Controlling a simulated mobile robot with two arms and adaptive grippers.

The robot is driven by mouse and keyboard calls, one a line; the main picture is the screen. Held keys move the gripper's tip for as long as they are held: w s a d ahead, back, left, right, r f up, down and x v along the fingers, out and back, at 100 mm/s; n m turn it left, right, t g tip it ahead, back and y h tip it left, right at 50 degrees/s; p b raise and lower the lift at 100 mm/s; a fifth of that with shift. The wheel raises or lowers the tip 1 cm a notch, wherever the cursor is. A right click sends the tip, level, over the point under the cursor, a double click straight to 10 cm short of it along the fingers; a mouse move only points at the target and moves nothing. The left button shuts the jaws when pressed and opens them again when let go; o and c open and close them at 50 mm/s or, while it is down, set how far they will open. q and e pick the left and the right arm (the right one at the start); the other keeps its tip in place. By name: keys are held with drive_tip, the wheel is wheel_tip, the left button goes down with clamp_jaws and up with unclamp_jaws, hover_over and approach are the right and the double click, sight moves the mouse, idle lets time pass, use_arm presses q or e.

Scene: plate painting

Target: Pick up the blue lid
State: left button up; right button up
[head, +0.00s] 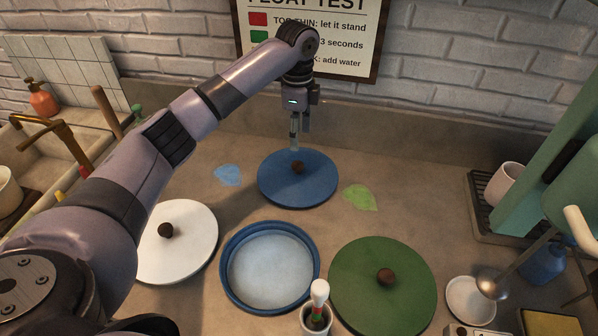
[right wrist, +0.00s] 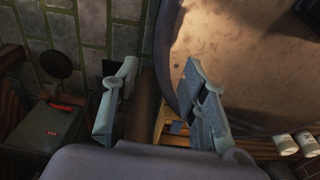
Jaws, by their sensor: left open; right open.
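The blue lid (head: 318,188) lies flat on the counter in the head view, a round disc with a dark brown knob (head: 298,167) in its middle. My left gripper (head: 297,146) points down over the lid's far edge, just behind the knob. It is open and holds nothing; its fingers show nearly edge-on, and I cannot tell whether the tips touch the lid. My right gripper (right wrist: 160,78) shows in the right wrist view with its fingers wide apart and nothing between them. The lid is not seen there.
A white lid (head: 190,245), a blue-rimmed pan (head: 232,285) and a green lid (head: 365,265) lie nearer. Blue (head: 228,175) and green (head: 359,197) patches flank the blue lid. A white-handled tool stands in a cup (head: 314,317). A mug (head: 505,183) stands right; a sink lies left.

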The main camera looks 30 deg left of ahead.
use_arm(q)
hover_over(298, 164)
wheel_tip(298, 164, down, 5)
drive_tip(key=shift+f, duration=0.45)
drive_tip(key=shift+f+p, duration=0.4)
drive_tip(key=shift+f, duration=0.1)
wheel_tip(298, 164, down, 5)
drive_tip(key=shift+r+p, duration=0.2)
drive_tip(key=shift+p, duration=0.25)
use_arm(e)
drive_tip(key=shift+w+d+r, duration=0.1)
drive_tip(key=shift+w+r, duration=0.2)
drive_tip(key=shift+r, duration=0.2)
drive_tip(key=shift+w+d+r, duration=0.1)
drive_tip(key=shift+w+r, duration=0.15)
drive_tip(key=shift+r, duration=0.25)
use_arm(q)
drive_tip(key=shift+c, duration=0.5)
drive_tip(key=c, duration=0.7)
clamp_jaws()
use_arm(e)
drive_tip(key=shift+s+a, duration=0.15)
drive_tip(key=shift+a, duration=0.15)
